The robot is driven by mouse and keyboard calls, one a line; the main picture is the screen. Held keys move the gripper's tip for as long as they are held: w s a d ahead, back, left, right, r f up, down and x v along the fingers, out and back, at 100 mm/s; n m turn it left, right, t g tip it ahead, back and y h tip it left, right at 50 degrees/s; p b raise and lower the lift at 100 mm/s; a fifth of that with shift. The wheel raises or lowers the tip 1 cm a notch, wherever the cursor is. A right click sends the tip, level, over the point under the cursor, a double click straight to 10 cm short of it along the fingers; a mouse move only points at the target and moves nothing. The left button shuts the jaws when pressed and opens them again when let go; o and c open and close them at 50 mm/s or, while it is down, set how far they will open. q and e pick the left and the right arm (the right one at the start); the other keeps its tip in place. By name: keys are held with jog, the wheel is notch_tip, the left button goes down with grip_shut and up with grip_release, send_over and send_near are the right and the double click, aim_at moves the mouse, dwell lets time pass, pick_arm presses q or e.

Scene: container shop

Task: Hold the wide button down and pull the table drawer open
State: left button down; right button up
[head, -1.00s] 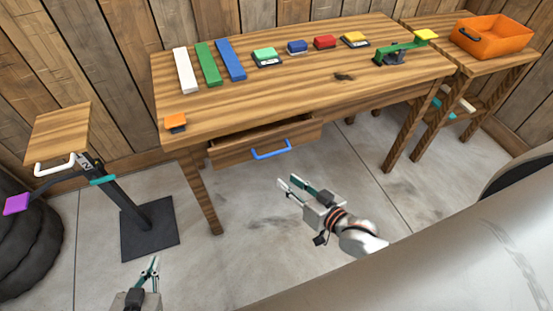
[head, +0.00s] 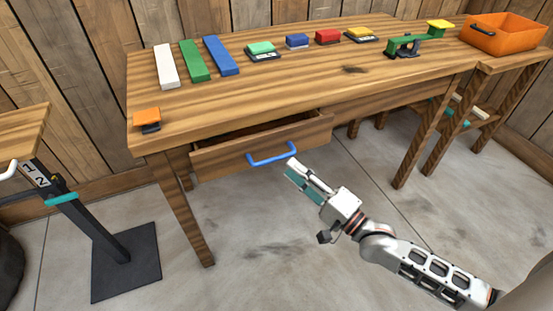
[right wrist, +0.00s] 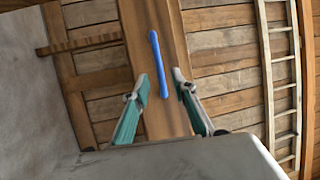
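The wooden table drawer (head: 258,150) stands partly open, its dark inside showing. Its blue bar handle (head: 271,154) is on the drawer front. My right gripper (head: 291,170) is open and empty, just in front of the handle's right end. In the right wrist view the handle (right wrist: 156,62) lies ahead, in line with the gap between the spread fingers (right wrist: 161,84); no contact shows. An orange button (head: 148,118) on a dark base sits at the table's front left corner. I cannot tell for sure that it is the wide button. My left gripper is out of view.
The table (head: 290,75) also holds white, green and blue bars, green (head: 262,50), blue, red and yellow blocks, and a green lever device (head: 405,45). An orange bin (head: 505,35) stands at right. A black post stand (head: 125,265) is at left.

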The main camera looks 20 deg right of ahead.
aim_at(278, 158)
jog(key=x, duration=0.6)
jog(key=shift+w+a+b, duration=0.1)
jog(key=shift+w+b, duration=0.1)
jog(key=shift+b, duration=0.2)
grip_shut()
